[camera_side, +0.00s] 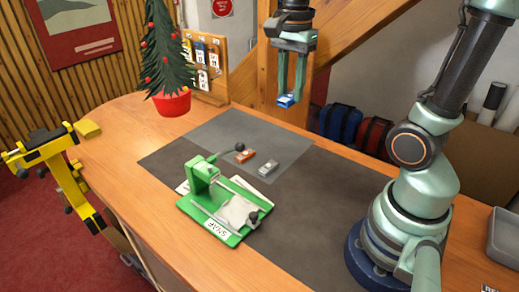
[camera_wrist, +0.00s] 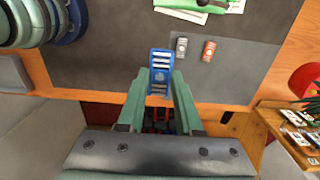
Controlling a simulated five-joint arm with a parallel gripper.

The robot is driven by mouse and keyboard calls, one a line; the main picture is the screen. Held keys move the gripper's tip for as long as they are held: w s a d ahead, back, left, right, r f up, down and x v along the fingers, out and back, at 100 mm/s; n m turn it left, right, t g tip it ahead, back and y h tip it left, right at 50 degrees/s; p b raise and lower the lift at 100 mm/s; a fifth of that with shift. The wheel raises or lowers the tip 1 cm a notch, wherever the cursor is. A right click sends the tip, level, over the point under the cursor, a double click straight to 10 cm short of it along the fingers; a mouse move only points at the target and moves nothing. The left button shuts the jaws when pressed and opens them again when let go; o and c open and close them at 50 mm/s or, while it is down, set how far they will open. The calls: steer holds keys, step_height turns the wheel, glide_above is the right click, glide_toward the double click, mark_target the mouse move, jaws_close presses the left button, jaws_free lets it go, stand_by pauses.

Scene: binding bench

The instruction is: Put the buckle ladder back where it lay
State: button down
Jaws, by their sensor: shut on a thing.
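My gripper (camera_side: 291,92) is shut on a blue slotted piece, the buckle ladder (camera_side: 285,101), and holds it in the air above the back edge of the bench. In the wrist view the blue buckle ladder (camera_wrist: 161,66) sits between the two green fingers (camera_wrist: 161,92), its crossbars showing white. An orange piece (camera_side: 246,157) and a grey piece (camera_side: 268,169) lie apart on the lighter grey mat (camera_side: 215,130). Both also show in the wrist view, the grey piece (camera_wrist: 181,46) left of the orange piece (camera_wrist: 208,50). Other mat surface near them is bare.
A green hand-lever device (camera_side: 205,188) with papers stands on the dark mat (camera_side: 310,200). A small tree in a red pot (camera_side: 172,102) and a pegboard with cards (camera_side: 205,65) stand at the back left. A yellow stand (camera_side: 48,160) is at the left edge.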

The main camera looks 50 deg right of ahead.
mark_target(291, 183)
steer(key=shift+s+d+f, duration=0.3)
steer(key=shift+d, duration=0.25)
steer(key=shift+s+d+f, duration=0.25)
steer(key=shift+s+d, duration=0.05)
steer(key=shift+d, duration=0.25)
step_height(291, 183, down, 3)
steer(key=shift+r, duration=0.1)
step_height(291, 183, down, 21)
steer(key=shift+w+f, duration=0.1)
steer(key=shift+f, duration=0.1)
steer(key=c, duration=0.6)
jaws_free()
